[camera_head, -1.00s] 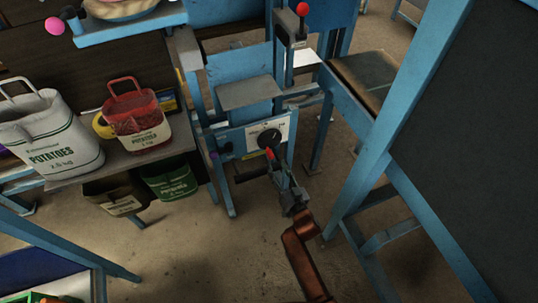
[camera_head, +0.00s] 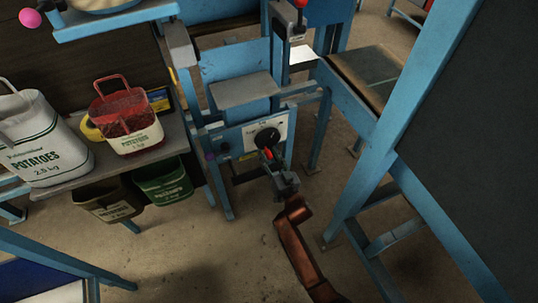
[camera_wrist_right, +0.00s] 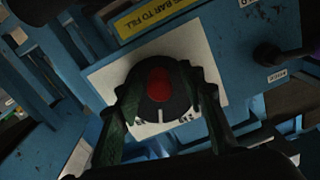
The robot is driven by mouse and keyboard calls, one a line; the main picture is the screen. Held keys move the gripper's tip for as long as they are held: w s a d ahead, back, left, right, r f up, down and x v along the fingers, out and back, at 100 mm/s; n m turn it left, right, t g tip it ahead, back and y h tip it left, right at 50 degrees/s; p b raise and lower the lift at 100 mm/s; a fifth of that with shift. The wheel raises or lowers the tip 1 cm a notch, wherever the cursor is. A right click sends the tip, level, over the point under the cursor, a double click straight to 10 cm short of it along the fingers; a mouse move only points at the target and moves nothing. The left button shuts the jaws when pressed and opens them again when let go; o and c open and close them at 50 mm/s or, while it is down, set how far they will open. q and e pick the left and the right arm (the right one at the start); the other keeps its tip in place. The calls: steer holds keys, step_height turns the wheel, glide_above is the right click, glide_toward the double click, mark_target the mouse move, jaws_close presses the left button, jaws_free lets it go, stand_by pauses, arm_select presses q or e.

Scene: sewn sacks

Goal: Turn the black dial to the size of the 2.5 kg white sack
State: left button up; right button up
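The black dial (camera_head: 267,138) sits on a white plate (camera_head: 281,130) on the blue machine's front. In the right wrist view the dial (camera_wrist_right: 176,109) has a white mark pointing down at small printing I cannot read. A red rounded part (camera_wrist_right: 159,84) shows in front of its middle. My right gripper (camera_head: 268,157) is just in front of and below the dial in the head view. In the wrist view its fingers are apart, one on each side of the dial; contact is not clear. The white potato sack marked 2.5 kg (camera_head: 42,150) stands at the left. My left gripper is out of view.
A red sack (camera_head: 130,125) stands on the shelf beside the white sack. Brown (camera_head: 108,202) and green (camera_head: 163,181) sacks are lower down. A lever with a red ball (camera_head: 300,4) rises above the machine. A large dark board in a blue frame (camera_head: 430,75) stands close on the right.

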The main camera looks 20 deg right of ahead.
steer(key=shift+c, duration=0.7)
jaws_close()
